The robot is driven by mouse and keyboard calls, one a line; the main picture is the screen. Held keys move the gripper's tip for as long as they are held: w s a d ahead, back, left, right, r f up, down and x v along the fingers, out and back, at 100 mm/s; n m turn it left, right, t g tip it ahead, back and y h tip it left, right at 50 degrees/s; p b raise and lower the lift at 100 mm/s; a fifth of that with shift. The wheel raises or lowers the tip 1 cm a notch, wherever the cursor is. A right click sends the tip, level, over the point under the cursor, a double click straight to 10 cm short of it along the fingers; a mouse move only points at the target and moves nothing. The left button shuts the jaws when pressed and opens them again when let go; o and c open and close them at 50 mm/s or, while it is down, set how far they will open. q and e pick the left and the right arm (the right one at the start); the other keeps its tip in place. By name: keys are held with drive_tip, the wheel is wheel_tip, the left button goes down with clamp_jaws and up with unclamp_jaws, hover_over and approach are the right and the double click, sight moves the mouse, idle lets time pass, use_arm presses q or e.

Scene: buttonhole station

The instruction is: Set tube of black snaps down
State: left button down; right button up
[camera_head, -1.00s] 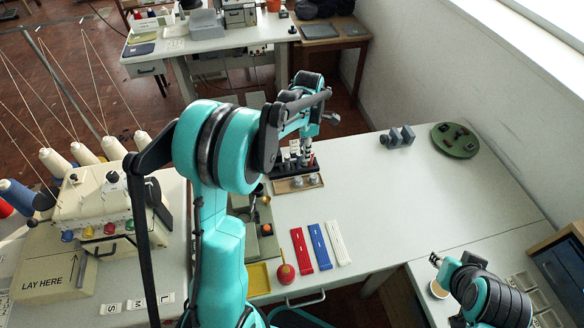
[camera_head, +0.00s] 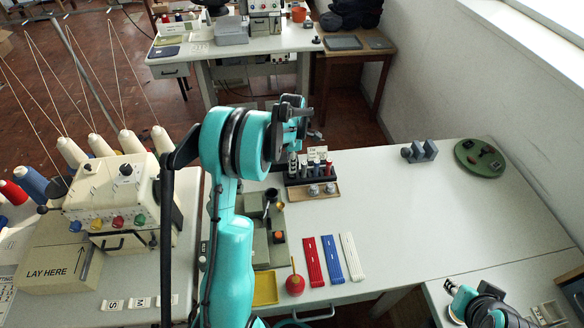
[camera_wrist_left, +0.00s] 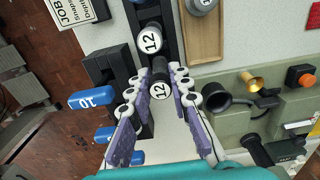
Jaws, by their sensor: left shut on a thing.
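A black tube with a white end marked 12 (camera_wrist_left: 160,90) sits between the two purple fingers of my left gripper (camera_wrist_left: 162,76), which is shut on it. Another black tube marked 12 (camera_wrist_left: 150,40) stands just beyond it. Blue tubes (camera_wrist_left: 92,98), one marked 10, lie to the left of the fingers. In the head view, my left gripper (camera_head: 293,126) is mostly hidden behind my own wrist, close to the dark tube rack (camera_head: 298,180). Whether the held tube touches the rack is unclear. My right gripper (camera_head: 449,286) is at the lower right, too small to read.
Red (camera_head: 313,262), blue (camera_head: 332,260) and white (camera_head: 351,257) strips lie nearer. A grey block (camera_head: 419,151) and green round tray (camera_head: 480,157) stand at right. The table's middle is clear.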

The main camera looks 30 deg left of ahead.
use_arm(q)
drive_tip(key=shift+f, duration=0.6)
drive_tip(key=shift+f, duration=0.1)
drive_tip(key=c, duration=1.4)
unclamp_jaws()
